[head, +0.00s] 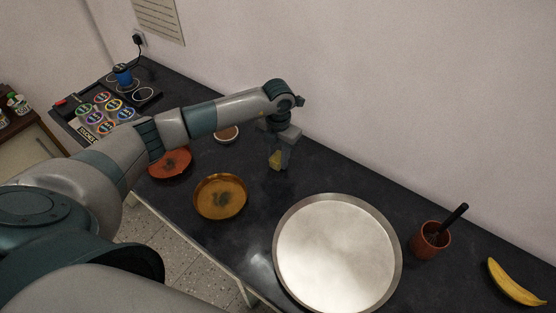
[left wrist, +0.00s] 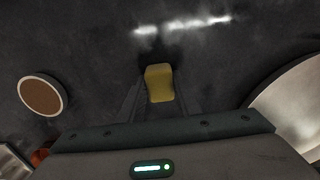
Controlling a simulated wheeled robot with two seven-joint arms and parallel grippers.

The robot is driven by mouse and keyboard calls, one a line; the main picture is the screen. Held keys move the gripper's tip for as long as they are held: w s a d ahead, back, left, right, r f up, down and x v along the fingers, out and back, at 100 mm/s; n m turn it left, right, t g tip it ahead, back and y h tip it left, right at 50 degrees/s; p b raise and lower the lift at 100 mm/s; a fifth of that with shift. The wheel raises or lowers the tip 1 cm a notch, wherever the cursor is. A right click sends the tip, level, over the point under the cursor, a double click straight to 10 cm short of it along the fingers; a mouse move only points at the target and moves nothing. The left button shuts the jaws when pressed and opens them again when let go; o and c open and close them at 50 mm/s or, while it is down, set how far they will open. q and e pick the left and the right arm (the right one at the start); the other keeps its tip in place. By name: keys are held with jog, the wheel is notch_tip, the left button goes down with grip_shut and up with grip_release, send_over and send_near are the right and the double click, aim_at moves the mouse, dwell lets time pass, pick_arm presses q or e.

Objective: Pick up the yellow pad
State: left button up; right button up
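The yellow pad (head: 275,160) is a small block at the dark counter's middle, behind the large round tray. In the left wrist view the yellow pad (left wrist: 159,83) lies between my two dark fingers, with a narrow gap seeming to show on each side. My left gripper (head: 279,158) points down over the pad, and its fingers partly cover it in the head view. In the left wrist view my left gripper (left wrist: 161,92) looks open around the pad. Whether a finger touches it is hard to see. My right gripper is not in view.
A large silver round tray (head: 338,255) lies in front. An amber dish (head: 221,197), a red dish (head: 170,163) and a small bowl (head: 226,134) are to the left. A terracotta cup (head: 430,242) and a banana (head: 515,283) are right. The wall is behind.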

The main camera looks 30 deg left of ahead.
aim_at(280, 156)
pick_arm(q)
jog(key=shift+r, duration=0.2)
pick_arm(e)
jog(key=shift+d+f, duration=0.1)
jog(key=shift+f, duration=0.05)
